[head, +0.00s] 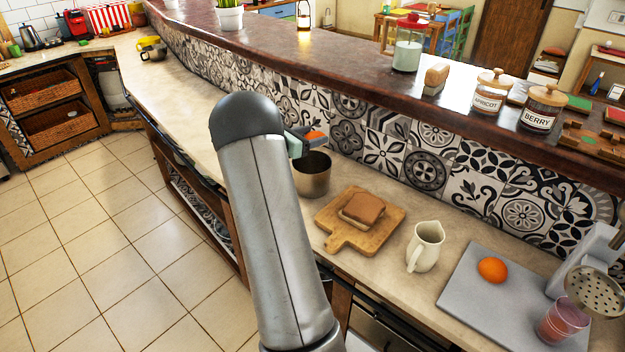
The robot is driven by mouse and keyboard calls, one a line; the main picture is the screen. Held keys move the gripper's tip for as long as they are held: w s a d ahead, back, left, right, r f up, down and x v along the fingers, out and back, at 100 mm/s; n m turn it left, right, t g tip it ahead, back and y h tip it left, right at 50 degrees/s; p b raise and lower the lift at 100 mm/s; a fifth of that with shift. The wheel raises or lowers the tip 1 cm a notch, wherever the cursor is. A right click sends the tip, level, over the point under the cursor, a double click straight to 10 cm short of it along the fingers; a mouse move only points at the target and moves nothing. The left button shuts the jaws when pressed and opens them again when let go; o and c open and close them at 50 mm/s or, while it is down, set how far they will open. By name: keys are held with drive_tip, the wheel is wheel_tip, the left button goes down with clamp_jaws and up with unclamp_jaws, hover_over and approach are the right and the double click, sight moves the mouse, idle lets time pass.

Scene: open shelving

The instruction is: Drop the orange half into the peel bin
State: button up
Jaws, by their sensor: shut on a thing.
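My gripper (306,138) is partly hidden behind my own grey arm. It is shut on an orange half (315,135), of which only a small orange patch shows. Below it on the counter stands a round metal bin (312,182), open at the top, which looks like the peel bin. In the picture the orange half appears above the bin's rim, near its back edge. I cannot tell the exact height or whether it is over the opening. My arm covers the bin's left side, and its inside is mostly dark.
A wooden board (347,240) with bread, a cream jug (425,247) and a grey board (468,297) with another orange (492,270) and a pink glass (562,321) stand to the right. A tiled wall (400,145) rises behind the counter to a raised ledge.

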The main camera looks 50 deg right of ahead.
drive_tip(key=shift+f+b, duration=0.3)
drive_tip(key=shift+f, duration=0.65)
drive_tip(key=o, duration=1.1)
drive_tip(key=b+v, duration=0.3)
drive_tip(key=v, duration=1.4)
drive_tip(key=shift+w+a+r, duration=0.1)
drive_tip(key=shift+a, duration=0.1)
